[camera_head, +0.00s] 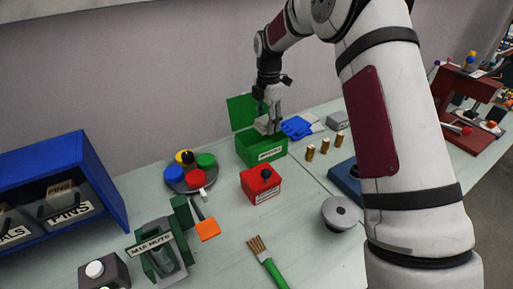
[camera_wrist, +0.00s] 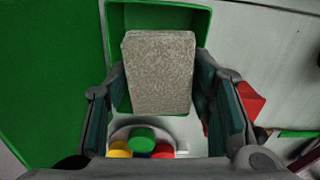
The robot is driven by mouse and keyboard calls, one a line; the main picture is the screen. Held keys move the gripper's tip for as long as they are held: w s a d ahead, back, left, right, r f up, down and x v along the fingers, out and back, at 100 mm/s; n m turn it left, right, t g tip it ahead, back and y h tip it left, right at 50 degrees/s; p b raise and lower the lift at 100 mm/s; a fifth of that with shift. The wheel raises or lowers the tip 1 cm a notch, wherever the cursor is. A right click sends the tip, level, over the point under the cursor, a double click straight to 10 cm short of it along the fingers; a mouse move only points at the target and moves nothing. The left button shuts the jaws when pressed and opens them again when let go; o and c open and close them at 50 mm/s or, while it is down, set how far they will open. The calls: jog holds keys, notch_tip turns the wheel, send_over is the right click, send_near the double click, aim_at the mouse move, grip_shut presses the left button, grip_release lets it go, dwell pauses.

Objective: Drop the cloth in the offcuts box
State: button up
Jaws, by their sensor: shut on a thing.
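The cloth (camera_wrist: 158,75) is a folded, speckled grey-beige block. My gripper (camera_head: 269,122) is shut on it, with a finger on each side in the wrist view (camera_wrist: 160,95). In the head view a pale bit of the cloth (camera_head: 261,124) shows at the fingers, over the opening of a green box (camera_head: 253,152). This box has a white label, too small to read surely, and its green lid (camera_head: 241,109) stands open. The box also shows in the wrist view (camera_wrist: 204,22), behind the cloth. The cloth hides much of the box's inside, and I cannot tell its exact height above the floor.
A red box (camera_head: 258,187) with a black knob stands in front of the green box. A round tray with coloured knobs (camera_head: 186,180) is to the left. Blue gloves (camera_head: 297,127) and several brass cylinders (camera_head: 324,146) lie to the right.

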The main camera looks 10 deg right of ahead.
jog(key=shift+f, duration=1.8)
jog(key=o, duration=1.4)
jog(key=shift+r, duration=0.1)
notch_tip(320, 180, up, 11)
jog(key=shift+f, duration=0.2)
jog(key=shift+r, duration=0.65)
